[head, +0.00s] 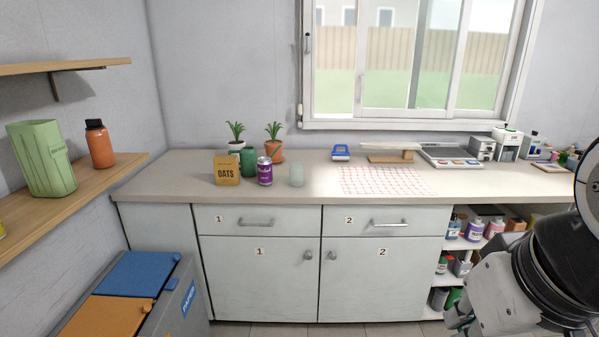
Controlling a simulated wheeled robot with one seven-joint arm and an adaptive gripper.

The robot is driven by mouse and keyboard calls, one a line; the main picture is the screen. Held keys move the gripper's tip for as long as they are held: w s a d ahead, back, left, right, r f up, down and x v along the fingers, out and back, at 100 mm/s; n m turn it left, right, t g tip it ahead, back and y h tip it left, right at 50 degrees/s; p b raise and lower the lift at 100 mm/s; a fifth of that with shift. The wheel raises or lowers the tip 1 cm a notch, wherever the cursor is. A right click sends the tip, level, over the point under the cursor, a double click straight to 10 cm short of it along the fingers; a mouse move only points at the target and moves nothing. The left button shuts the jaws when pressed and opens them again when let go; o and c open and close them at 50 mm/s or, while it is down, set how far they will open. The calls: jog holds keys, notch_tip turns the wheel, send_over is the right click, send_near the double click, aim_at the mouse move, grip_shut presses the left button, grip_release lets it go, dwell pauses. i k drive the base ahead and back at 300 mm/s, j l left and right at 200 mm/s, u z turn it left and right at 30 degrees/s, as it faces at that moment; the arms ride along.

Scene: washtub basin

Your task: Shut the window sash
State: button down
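The window (405,124) is in the back wall above the counter, in the upper right of the head view. Its white-framed sash (359,60) has its left upright well to the right of the left jamb (306,80). A strip of fence and grass shows between that upright and the jamb, so the sash appears to stand open there. A small handle or catch shows on the sash's left upright, and a dark catch on the left jamb. The window's top is cut off. Part of my arm shows at the lower right; my gripper is not in view.
The counter (320,194) runs below the window. A blue-handled item (341,152), a board on a wooden stand (390,157) and a tray (450,156) stand near the sill. Plants, an oats box (227,171) and a purple can (265,171) stand left. Bins (135,272) stand lower left.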

aim_at(358, 111)
jog(key=i+z, duration=0.4)
jog(key=i, duration=0.3)
jog(key=i+j+z, duration=0.15)
jog(key=i+z, duration=0.25)
jog(key=i, duration=0.25)
jog(key=i+l, duration=0.15)
jog(key=i, duration=0.3)
jog(key=i+l+u, duration=0.1)
jog(key=i, duration=0.3)
jog(key=i+l+u, duration=0.6)
jog(key=i+l, duration=0.15)
